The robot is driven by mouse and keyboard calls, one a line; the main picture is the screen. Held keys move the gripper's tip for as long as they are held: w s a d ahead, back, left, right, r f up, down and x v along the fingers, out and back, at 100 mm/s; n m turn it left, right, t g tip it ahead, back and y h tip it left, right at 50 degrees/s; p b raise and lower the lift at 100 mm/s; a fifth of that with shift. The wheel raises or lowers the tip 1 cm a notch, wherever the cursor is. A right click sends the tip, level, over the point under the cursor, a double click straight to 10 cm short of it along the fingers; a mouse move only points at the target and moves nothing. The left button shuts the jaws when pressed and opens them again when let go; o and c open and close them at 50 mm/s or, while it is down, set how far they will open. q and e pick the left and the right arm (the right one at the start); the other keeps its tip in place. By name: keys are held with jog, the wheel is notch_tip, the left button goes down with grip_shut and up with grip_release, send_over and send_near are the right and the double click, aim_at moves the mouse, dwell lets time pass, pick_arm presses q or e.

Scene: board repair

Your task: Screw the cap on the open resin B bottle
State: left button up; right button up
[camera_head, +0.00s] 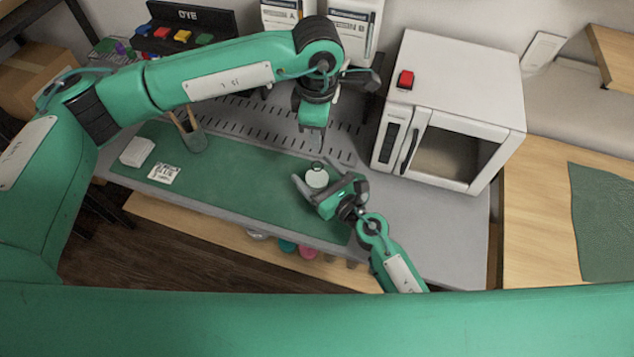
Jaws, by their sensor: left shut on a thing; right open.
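A small round whitish container (317,178), which looks like the resin B bottle, stands on the right part of the green mat. My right gripper (319,177) is open, with its fingers apart on either side of it; contact cannot be told. My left gripper (316,149) points down just above and behind the container. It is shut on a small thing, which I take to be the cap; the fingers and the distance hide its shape. I cannot tell whether it touches the bottle's mouth.
A white oven-like machine (463,70) with a red button stands to the right. A brush cup (193,139), white block (138,151) and printed card (164,173) lie left. Dispensers marked A (284,14) and B (350,30) stand behind. The mat's middle (245,185) is clear.

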jog(key=shift+x, duration=0.8)
jog(key=c, duration=1.5)
pick_arm(q)
send_over(318, 162)
jog(key=shift+f, duration=2.5)
pick_arm(e)
jog(key=shift+o, duration=0.2)
pick_arm(q)
jog(key=shift+a+f, duration=0.1)
jog(key=shift+f, duration=0.8)
jog(key=shift+f, duration=0.55)
